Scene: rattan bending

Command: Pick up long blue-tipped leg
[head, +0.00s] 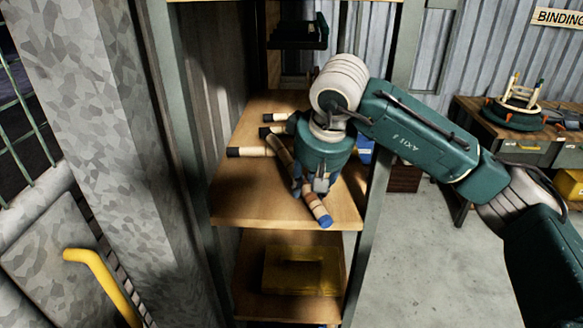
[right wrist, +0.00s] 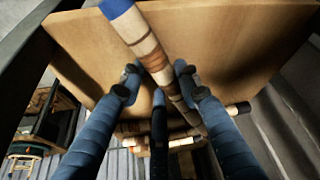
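The long blue-tipped leg (head: 313,204) lies slantwise on the wooden shelf, its blue end towards the shelf's front edge. It is banded tan and brown, and also shows in the right wrist view (right wrist: 146,43), blue end at the top. My right gripper (head: 318,184) is over the leg and hides part of its middle. In the right wrist view its fingers (right wrist: 158,80) are spread open, with the leg passing between them and a small gap beside it. My left gripper is not in view.
Several dark-tipped legs (head: 258,152) lie on the same shelf (head: 240,205), left of the gripper. A shelf post (head: 180,110) stands close on the left. A yellow bin (head: 300,270) sits on the shelf below. A workbench (head: 480,120) stands at the back right.

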